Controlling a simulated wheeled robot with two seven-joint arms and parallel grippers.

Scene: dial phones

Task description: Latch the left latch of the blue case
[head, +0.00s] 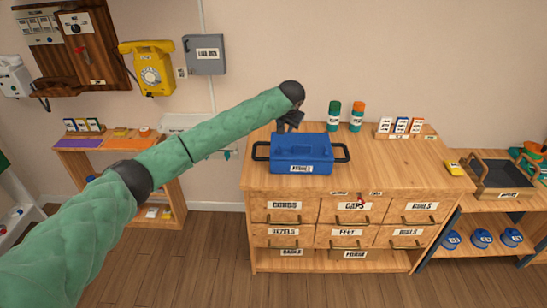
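The blue case (301,160) sits on the wooden cabinet top (400,170), with a white label on its front and a dark handle at each side. Its left latch is too small to make out. My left arm reaches in from the left, and its dark gripper (288,122) is at the back left of the case, close to its rear edge. I cannot tell if it touches the case or whether its fingers are open. My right gripper is not in view.
A green canister (334,115) and an orange-capped canister (357,117) stand behind the case. A card rack (402,128) is at the back right. A yellow object (453,169) lies at the right edge. The top right of the case is clear.

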